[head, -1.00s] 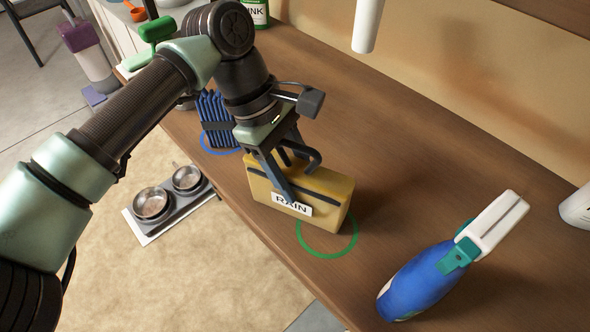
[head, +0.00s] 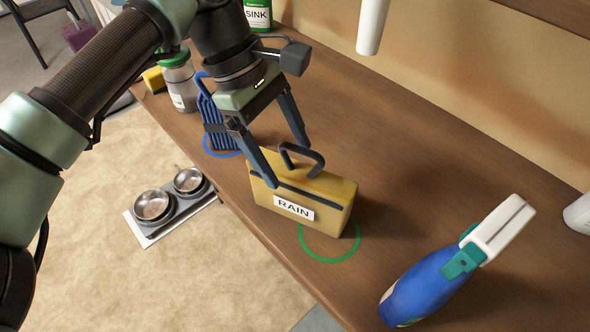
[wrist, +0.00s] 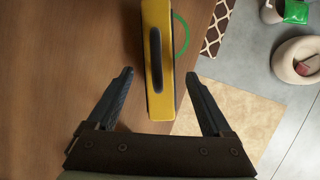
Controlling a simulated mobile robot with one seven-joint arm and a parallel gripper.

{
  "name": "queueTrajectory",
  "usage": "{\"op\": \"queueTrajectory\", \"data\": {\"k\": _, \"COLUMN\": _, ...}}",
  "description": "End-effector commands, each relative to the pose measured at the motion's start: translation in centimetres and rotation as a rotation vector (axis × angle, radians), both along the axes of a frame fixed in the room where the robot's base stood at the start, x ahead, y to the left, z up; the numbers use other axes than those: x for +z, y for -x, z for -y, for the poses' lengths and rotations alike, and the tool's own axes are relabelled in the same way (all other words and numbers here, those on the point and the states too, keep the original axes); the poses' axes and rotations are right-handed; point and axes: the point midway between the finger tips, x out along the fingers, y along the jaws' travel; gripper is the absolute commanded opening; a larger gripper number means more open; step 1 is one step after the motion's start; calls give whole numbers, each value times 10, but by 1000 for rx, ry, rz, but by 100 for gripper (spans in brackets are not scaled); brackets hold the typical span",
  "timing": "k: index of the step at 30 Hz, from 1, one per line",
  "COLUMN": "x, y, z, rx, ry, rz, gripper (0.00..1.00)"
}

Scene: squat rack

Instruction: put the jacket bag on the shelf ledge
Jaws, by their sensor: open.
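The jacket bag is a yellow box-shaped bag (head: 325,190) with a dark handle on top and a white label reading RAIN. It stands upright on a brown wooden ledge (head: 400,160), partly over a green ring (head: 330,256) marked there. In the wrist view the bag (wrist: 154,25) is seen from above, with its dark handle along its top. My gripper (head: 290,166) is open, just above and behind the bag's handle side. In the wrist view my open gripper (wrist: 160,75) has its fingers apart on either side of the bag's near end, holding nothing.
A blue slatted item (head: 213,118) stands in a blue ring left of the bag. A jar (head: 180,82) and a green SINK container (head: 257,14) are farther back. A white cylinder (head: 369,25) hangs above. Pet bowls (head: 170,200) are on the floor.

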Motion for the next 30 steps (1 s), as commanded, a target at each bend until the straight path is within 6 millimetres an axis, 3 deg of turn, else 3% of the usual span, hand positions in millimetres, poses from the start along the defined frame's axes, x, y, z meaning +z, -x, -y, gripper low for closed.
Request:
{"op": "queueTrajectory", "data": {"k": 6, "x": 41, "y": -7, "z": -16, "rx": 1, "ry": -1, "rz": 1, "gripper": 84}}
{"op": "queueTrajectory", "data": {"k": 11, "x": 57, "y": -10, "z": -22, "rx": 1, "ry": -1, "rz": 0, "gripper": 84}}
{"op": "queueTrajectory", "data": {"k": 30, "x": 61, "y": -10, "z": -24, "rx": 1, "ry": 0, "rz": 0, "gripper": 84}}
